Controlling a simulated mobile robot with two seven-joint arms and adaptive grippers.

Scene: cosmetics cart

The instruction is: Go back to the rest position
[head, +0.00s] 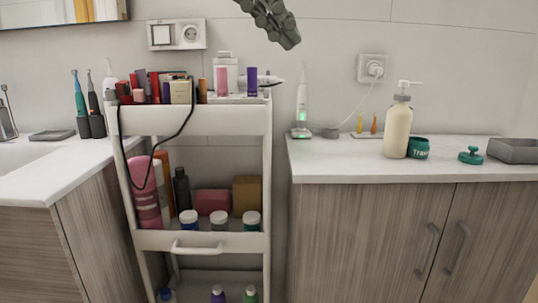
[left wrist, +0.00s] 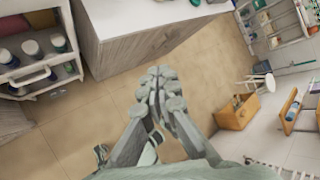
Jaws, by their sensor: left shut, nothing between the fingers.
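My left gripper (head: 287,36) hangs at the top middle of the head view, in front of the wall and above the cart. It also shows in the left wrist view (left wrist: 160,82), with its fingers together and nothing between them. It is shut and empty, apart from every object. The white cosmetics cart (head: 200,122) stands below it, with tubes, boxes and bottles on its shelves. My right gripper shows in neither view.
A white counter (head: 340,166) over wooden cabinets stands right of the cart, holding a pump bottle (head: 397,125), a green jar (head: 418,147) and a grey tray (head: 514,150). A sink counter (head: 60,170) is at left. In the left wrist view, the floor (left wrist: 90,125) shows bare areas.

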